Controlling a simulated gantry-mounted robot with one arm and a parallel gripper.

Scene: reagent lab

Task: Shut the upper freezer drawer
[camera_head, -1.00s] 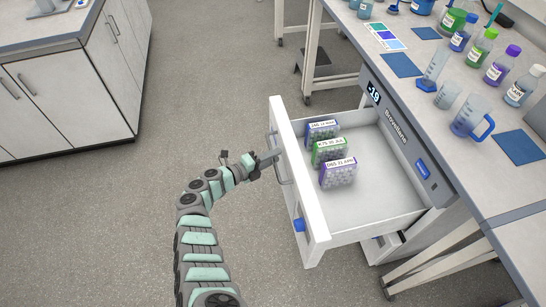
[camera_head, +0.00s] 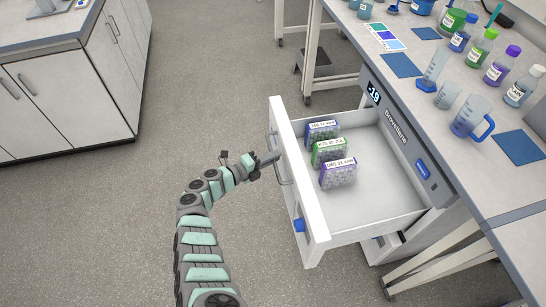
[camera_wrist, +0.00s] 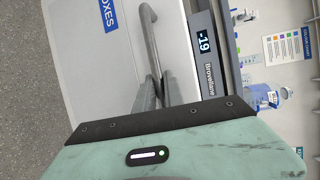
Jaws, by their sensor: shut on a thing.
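The upper freezer drawer (camera_head: 385,195) stands pulled far out from the white freezer under the bench in the head view. Its white front (camera_head: 301,190) carries a grey bar handle (camera_head: 276,157), which also shows in the wrist view (camera_wrist: 150,45). My gripper (camera_head: 274,157) is at the handle, on the outer side of the drawer front. In the wrist view my fingers (camera_wrist: 156,92) are closed around the handle bar. Inside the drawer stand a blue box (camera_head: 322,131), a green box (camera_head: 328,151) and a purple box (camera_head: 339,173), each with a white label.
The freezer panel shows a -19 display (camera_head: 374,94). Bottles, a jug (camera_head: 472,118) and blue mats (camera_head: 520,147) stand on the bench above. A cabinet (camera_head: 70,85) stands at the left. The floor (camera_head: 215,90) between is clear.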

